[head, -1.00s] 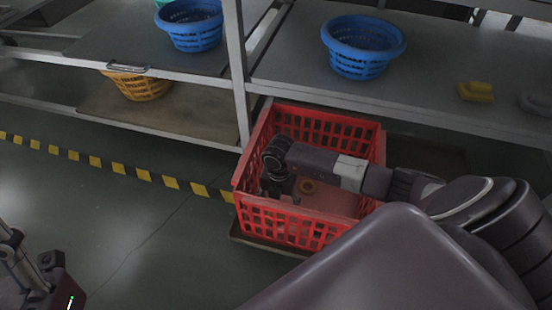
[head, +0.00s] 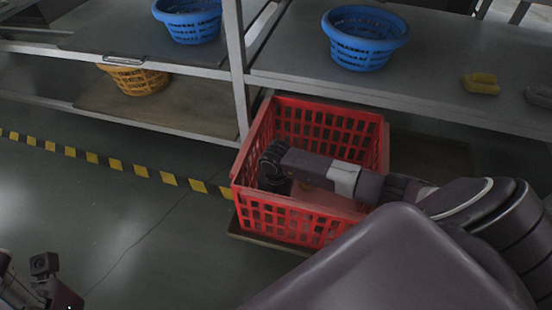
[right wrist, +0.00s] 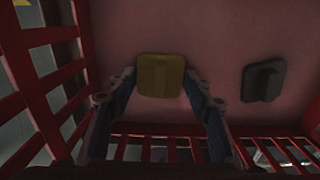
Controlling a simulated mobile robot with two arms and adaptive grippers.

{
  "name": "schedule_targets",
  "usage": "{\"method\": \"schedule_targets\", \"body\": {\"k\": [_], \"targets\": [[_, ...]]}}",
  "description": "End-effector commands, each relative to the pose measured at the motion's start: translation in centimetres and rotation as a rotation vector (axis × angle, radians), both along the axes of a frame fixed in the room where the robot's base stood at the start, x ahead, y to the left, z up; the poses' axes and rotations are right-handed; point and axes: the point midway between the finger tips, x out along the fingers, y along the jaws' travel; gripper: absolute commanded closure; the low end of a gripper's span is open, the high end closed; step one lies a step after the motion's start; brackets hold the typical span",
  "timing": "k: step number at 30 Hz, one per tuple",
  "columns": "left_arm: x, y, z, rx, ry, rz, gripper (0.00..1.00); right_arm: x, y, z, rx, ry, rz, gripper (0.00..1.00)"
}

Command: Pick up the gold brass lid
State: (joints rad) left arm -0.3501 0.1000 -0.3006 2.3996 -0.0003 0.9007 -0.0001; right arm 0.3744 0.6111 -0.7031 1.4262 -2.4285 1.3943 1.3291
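The gold brass lid (right wrist: 153,76) lies on the reddish floor of the red basket (head: 375,150). It looks squarish with a raised bar. In the right wrist view my right gripper (right wrist: 160,78) is open, with one finger on each side of the lid and small gaps between. I cannot tell how far above the floor the fingertips are.
A dark grey lid (right wrist: 263,81) lies on the basket floor right of the gold one. Slatted red walls surround the gripper. Metal shelves (head: 440,62) behind hold blue baskets (head: 364,40), an orange basket (head: 135,80) and a yellow item (head: 482,84).

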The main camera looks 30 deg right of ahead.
Motion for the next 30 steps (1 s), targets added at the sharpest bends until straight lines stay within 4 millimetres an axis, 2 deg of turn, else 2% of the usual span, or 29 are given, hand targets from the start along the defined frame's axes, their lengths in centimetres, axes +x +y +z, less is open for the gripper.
{"method": "schedule_targets", "body": {"k": [1, 10, 17, 23, 26, 30], "targets": [[0.0, 0.0, 0.0, 0.000, 0.001, 0.000, 0.56, 0.0, 0.0, 0.0, 0.000, 0.000, 0.000, 0.61], [0.0, 0.0, 0.0, 0.000, 0.001, 0.000, 0.56, 0.1, 0.0, 0.1, 0.001, -0.002, 0.000, 0.93], [0.0, 0.0, 0.0, 0.000, 0.001, 0.000, 0.56, 0.1, 0.0, 0.2, 0.001, -0.002, 0.000, 0.93], [0.0, 0.0, 0.7, 0.001, 0.002, 0.000, 0.56, 0.2, 0.0, 1.5, 0.000, -0.004, 0.001, 0.93], [0.0, 0.0, 1.5, 0.001, 0.002, 0.000, 0.56, 0.2, -0.1, 3.0, -0.001, -0.005, 0.001, 0.93], [0.0, 0.0, 3.2, 0.001, 0.002, 0.000, 0.56, 0.2, -0.1, 6.5, 0.000, -0.006, 0.001, 0.93]]}}
